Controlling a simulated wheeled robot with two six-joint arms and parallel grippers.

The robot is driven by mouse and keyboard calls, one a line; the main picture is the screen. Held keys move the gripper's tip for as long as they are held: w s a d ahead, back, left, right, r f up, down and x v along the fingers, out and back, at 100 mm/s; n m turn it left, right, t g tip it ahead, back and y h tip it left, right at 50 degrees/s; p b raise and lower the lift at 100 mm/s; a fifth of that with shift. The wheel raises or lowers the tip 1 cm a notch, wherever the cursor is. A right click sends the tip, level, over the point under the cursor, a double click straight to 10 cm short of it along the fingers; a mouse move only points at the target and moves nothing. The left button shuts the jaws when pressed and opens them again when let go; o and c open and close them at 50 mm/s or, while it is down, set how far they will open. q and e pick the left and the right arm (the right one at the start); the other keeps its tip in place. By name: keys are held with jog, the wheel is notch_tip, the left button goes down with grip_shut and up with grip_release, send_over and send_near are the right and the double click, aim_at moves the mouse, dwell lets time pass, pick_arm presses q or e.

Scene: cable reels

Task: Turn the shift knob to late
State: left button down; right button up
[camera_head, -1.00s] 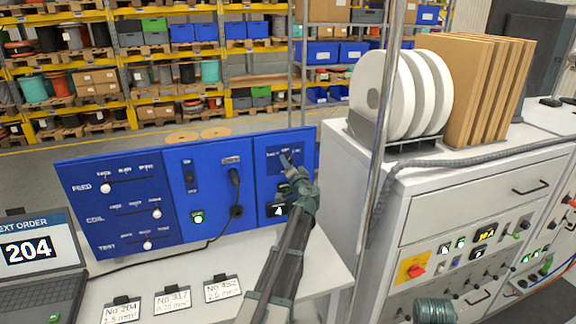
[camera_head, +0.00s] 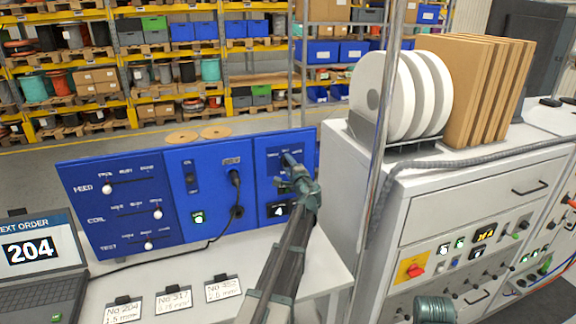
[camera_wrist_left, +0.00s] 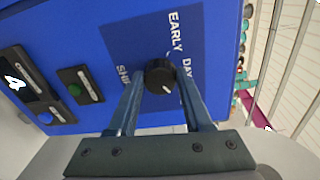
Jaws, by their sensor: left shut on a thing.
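The shift knob (camera_wrist_left: 160,76) is a round black knob with a small white mark, on the blue panel (camera_wrist_left: 125,55). In the left wrist view the mark points down and slightly right. The words EARLY and DAY read beside it; a further label is hidden behind a finger. My left gripper (camera_head: 288,158) is at the panel's right section in the head view. In the left wrist view its two fingers (camera_wrist_left: 158,90) are shut on the knob, one on each side. In the head view the gripper mostly covers the knob.
A display reading 4 (camera_head: 279,210) is below the knob. Slider switches (camera_head: 107,189) and a plugged cable (camera_head: 235,180) are to the left. A laptop (camera_head: 35,262) and label cards (camera_head: 173,299) lie on the bench. A grey cabinet (camera_head: 440,190) and a metal post (camera_head: 378,150) stand to the right.

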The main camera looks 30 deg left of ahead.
pick_arm(q)
jog(key=shift+m, duration=0.3)
dwell(0.4)
jog(key=shift+c, duration=1.6)
grip_release()
jog(key=shift+d, duration=0.1)
jog(key=v, duration=1.3)
jog(key=shift+s+d+p, duration=0.25)
jog(key=shift+d+p, duration=0.05)
